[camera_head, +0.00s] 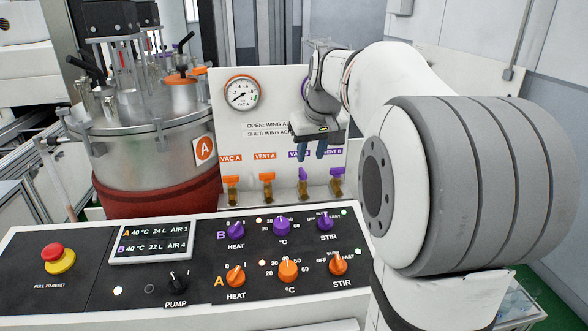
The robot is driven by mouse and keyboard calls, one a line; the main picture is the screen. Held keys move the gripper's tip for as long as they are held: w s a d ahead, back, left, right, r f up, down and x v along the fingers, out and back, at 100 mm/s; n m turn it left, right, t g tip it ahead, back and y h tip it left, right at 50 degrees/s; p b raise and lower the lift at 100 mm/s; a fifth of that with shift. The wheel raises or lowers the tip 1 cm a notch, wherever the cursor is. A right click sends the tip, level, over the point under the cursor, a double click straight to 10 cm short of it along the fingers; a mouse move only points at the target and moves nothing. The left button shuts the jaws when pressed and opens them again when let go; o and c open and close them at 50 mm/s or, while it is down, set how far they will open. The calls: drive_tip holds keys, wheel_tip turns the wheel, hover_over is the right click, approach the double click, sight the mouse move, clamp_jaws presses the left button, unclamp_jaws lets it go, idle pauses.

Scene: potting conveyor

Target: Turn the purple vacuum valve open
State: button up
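The purple vacuum valve (303,174), under the partly covered VAC B label (298,153), is on the white valve panel. Its purple wing looks narrow and upright on a brass body; its exact angle is too small to tell. A second purple valve (337,172), under VENT B, is just to the right.
Orange valves for VAC A (231,180) and VENT A (267,178) are to the left. A pressure gauge (241,92) is above them. The control console (200,290) with knobs lies in front. A steel tank (150,150) stands at the left.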

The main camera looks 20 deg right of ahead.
sight(305, 174)
drive_tip(key=x, duration=0.7)
drive_tip(key=shift+f+p, duration=0.2)
drive_tip(key=shift+p, duration=0.2)
clamp_jaws()
